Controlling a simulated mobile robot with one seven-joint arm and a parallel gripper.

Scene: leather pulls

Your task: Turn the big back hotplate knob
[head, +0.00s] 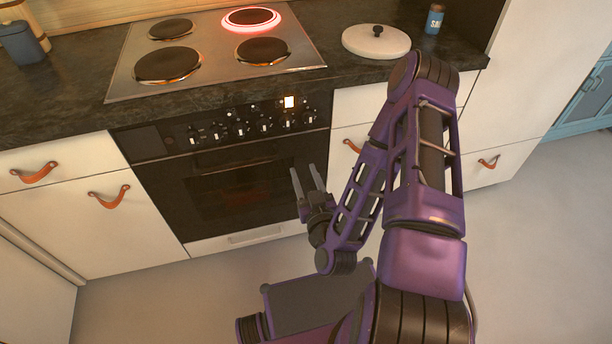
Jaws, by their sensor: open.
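The cooktop (213,48) has several dark hotplates. The back right hotplate (251,17) has a glowing red ring around it, and the back left hotplate (171,29) is dark and looks smaller. A row of dark knobs with pale marks, including one near the middle (264,126), runs along the oven's black front panel. I cannot tell which knob serves which hotplate. My gripper (303,168) is open and empty, with its fingers pointing up. In the picture it is below the right end of the knob row and apart from the knobs.
The oven door (235,185) is shut. A white lid (376,42) and a blue salt jar (433,19) stand on the dark worktop. Drawers with orange leather pulls (110,197) flank the oven. The floor at left is clear.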

